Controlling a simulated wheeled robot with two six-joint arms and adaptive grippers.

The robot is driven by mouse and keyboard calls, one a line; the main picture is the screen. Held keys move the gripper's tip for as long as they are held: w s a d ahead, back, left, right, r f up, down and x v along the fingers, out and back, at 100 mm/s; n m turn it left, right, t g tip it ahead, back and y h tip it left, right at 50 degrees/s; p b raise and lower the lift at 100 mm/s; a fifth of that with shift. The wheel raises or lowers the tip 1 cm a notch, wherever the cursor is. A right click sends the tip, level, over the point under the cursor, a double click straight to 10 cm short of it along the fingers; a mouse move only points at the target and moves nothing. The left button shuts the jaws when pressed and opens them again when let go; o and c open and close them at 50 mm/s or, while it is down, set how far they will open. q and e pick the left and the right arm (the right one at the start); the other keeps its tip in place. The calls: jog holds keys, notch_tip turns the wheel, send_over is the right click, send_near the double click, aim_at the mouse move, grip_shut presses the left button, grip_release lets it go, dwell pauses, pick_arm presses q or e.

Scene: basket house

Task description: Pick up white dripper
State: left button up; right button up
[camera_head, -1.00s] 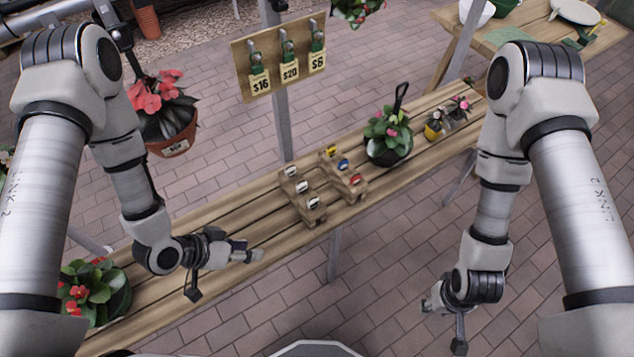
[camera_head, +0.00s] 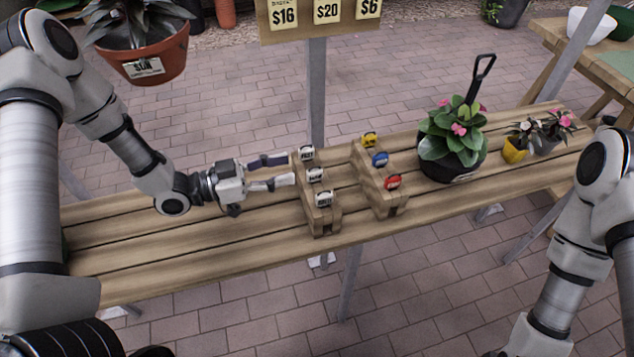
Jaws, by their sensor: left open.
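Three small white drippers with dark lettering, at the back (camera_head: 306,153), in the middle (camera_head: 315,174) and at the front (camera_head: 323,199), sit on a stepped wooden rack (camera_head: 325,222) on the bench. My left gripper (camera_head: 289,169) is open and empty. Its two fingers point right, just left of the rack, about level with the back and middle white drippers. I cannot tell whether a fingertip touches the rack. My right arm shows at the lower right; its gripper is outside the picture.
A second rack (camera_head: 385,205) holds yellow (camera_head: 369,139), blue (camera_head: 380,159) and red (camera_head: 393,182) drippers. A potted plant (camera_head: 452,148) and smaller pots (camera_head: 514,152) stand farther right on the slatted bench (camera_head: 200,262). A post (camera_head: 317,90) rises behind the racks. The bench's left part is mostly clear.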

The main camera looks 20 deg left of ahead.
aim_at(307, 173)
pick_arm(q)
notch_tip(307, 173, down, 3)
jog(key=x, duration=0.7)
jog(key=shift+w+d, duration=0.1)
jog(key=shift+d, duration=0.1)
grip_shut()
